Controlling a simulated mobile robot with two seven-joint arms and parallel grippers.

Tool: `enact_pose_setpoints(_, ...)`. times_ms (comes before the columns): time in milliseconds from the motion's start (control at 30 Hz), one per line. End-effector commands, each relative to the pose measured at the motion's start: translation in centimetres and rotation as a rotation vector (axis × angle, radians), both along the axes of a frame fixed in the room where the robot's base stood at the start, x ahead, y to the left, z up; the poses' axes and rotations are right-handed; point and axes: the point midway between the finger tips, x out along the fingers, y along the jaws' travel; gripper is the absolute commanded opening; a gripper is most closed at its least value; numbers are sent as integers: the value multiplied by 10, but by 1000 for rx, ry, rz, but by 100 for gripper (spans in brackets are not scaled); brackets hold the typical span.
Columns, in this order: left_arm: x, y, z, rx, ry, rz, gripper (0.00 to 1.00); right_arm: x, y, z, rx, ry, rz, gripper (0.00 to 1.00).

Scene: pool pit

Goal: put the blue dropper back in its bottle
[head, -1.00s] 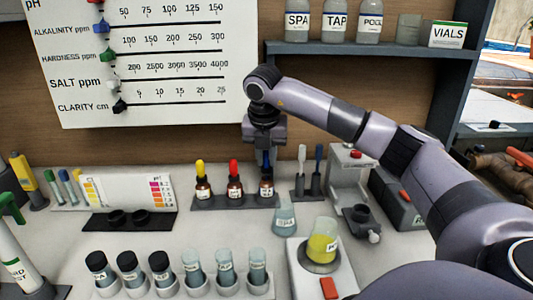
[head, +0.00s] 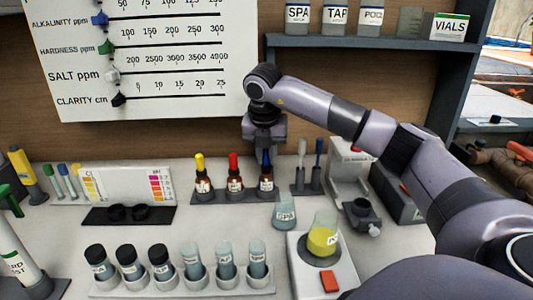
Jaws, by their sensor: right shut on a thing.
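The blue dropper (head: 266,157) stands upright at the mouth of its brown bottle (head: 266,183), the right one of three in a dark rack (head: 212,197). My right gripper (head: 265,147) points down from above and is shut on the blue dropper's top. The dropper and bottle look in line; how deep the dropper sits cannot be told. My left gripper is not in view.
Yellow-topped (head: 200,163) and red-topped (head: 234,163) bottles stand left of the blue one. Two upright sticks (head: 310,165) stand close on the right.

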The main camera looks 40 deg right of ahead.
Motion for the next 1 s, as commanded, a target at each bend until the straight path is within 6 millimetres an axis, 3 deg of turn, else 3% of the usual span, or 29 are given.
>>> enact_pose_setpoints(767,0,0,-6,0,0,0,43,0,0,-10,0,0,0,14)
enact_pose_setpoints(867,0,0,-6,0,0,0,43,0,0,-10,0,0,0,46)
enact_pose_setpoints(1000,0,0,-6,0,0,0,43,0,0,-10,0,0,0,50)
